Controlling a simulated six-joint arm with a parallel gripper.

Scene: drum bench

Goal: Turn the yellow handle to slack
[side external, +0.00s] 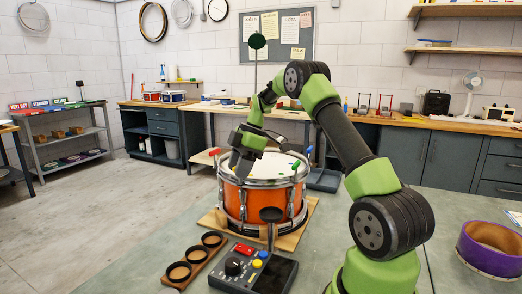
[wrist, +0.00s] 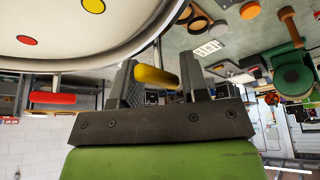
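The yellow handle (wrist: 157,77) shows in the wrist view at the drum's edge, lying across the gap between my gripper's fingers. My gripper (wrist: 158,85) is open, with a finger at each end of the handle's visible length. I cannot tell whether either finger touches it. In the side view my gripper (side external: 236,163) is low at the left part of the drum's rim and hides the yellow handle there. The orange drum (side external: 257,202) stands upright with a white head. A red handle (wrist: 52,98) sits at the drum's edge, left of my gripper in the wrist view.
The drum stands on a wooden board (side external: 302,217). A control box (side external: 243,272) with a black knob and coloured buttons is in front, beside a wooden holder (side external: 196,258) with round openings. A purple drum (side external: 489,250) is at the right. A blue handle (side external: 309,150) stands at the drum's right side.

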